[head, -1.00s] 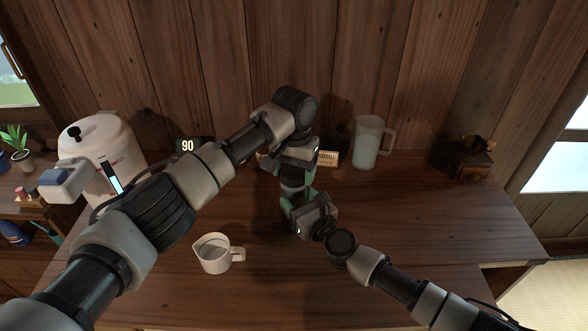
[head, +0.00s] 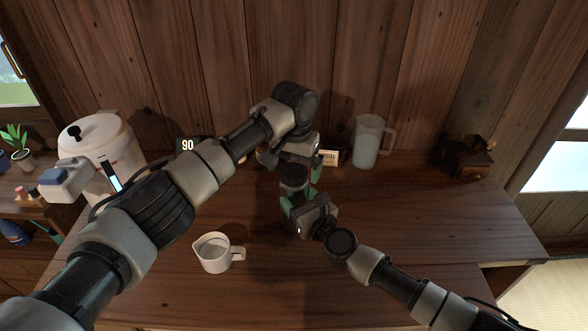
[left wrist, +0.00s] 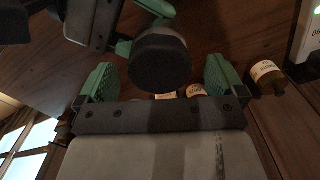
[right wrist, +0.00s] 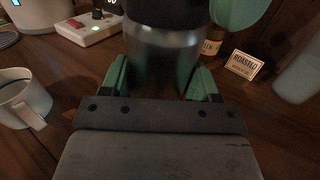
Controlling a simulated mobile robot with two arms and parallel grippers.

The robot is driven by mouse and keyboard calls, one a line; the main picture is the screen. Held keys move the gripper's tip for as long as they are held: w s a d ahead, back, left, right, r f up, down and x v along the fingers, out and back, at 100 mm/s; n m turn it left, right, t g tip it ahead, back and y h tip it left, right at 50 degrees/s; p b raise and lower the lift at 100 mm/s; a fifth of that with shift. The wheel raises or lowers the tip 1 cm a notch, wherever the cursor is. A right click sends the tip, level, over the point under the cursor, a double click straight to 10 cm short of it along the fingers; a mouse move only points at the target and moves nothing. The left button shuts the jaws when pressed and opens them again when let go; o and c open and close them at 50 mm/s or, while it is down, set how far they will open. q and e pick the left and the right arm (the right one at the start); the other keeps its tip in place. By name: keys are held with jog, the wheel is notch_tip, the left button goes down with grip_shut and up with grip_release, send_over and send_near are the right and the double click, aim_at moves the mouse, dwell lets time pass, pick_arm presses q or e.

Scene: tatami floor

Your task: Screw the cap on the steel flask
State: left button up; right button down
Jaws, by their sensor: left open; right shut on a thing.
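The steel flask (right wrist: 160,58) stands upright between the fingers of my right gripper (right wrist: 158,80), which is shut on its body. A dark round cap (left wrist: 160,62) sits on the flask's top; it also shows in the head view (head: 293,176). Whether it is fully tight cannot be told. My left gripper (left wrist: 160,82) is open above the cap, its green fingers spread wide to either side and apart from it. In the head view the left gripper (head: 296,162) partly hides the area behind the flask, and the right gripper (head: 300,208) hides much of its body.
A white measuring cup (head: 214,254) stands front left. A clear pitcher (head: 368,142) and a wooden grinder (head: 467,160) stand at the back right. A white kettle-like dispenser (head: 104,150) is at the left. A small "ROASTED" card (right wrist: 244,64) is behind the flask.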

pick_arm(q)
notch_tip(320, 180, up, 11)
dwell(0.3)
jog(key=shift+r, duration=0.1)
pick_arm(e)
jog(key=shift+c, duration=0.8)
grip_release()
pick_arm(q)
jog(key=shift+r+p, duration=0.3)
pick_arm(e)
jog(key=v, duration=1)
jog(key=shift+s+d, duration=0.15)
jog(key=shift+s, duration=0.2)
jog(key=shift+f, duration=0.1)
